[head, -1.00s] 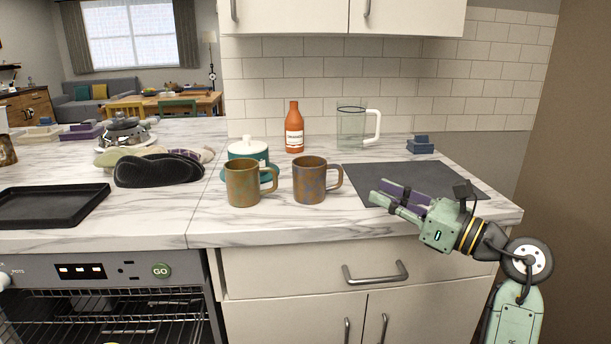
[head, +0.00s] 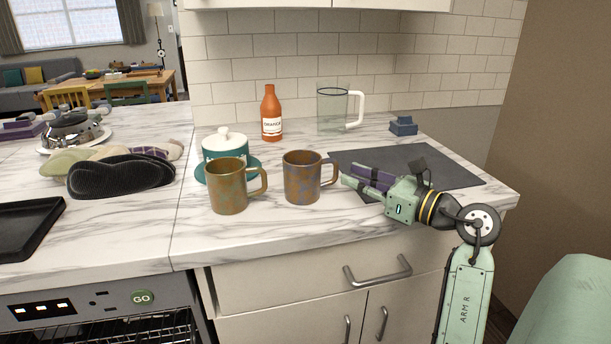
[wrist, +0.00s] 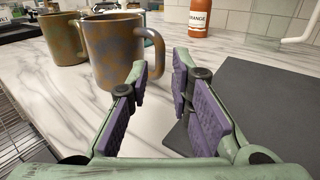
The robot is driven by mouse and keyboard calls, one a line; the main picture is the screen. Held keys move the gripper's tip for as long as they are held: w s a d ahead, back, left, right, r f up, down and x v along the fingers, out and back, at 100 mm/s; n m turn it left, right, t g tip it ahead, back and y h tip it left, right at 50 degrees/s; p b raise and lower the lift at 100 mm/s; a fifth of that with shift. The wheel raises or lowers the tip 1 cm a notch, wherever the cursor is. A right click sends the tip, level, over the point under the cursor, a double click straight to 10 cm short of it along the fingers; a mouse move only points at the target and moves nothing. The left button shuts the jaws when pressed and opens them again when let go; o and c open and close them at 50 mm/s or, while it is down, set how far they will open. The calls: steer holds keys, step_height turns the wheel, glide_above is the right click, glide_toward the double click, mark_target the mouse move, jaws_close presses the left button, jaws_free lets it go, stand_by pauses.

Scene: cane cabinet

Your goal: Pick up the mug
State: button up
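A teal lidded pot (head: 222,143) stands behind the mugs. An orange bottle (head: 271,115), a glass pitcher (head: 332,110) and a blue block (head: 403,126) stand at the back. A dark mat (head: 440,160) lies right, under my gripper. A black oven mitt (head: 120,177) lies left.

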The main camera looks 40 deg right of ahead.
mark_target(336, 179)
steer(key=w, duration=0.1)
steer(key=w+p, duration=0.1)
steer(key=w, duration=0.3)
steer(key=shift+w+a+p, duration=0.25)
steer(key=shift+p, duration=0.15)
jaws_close()
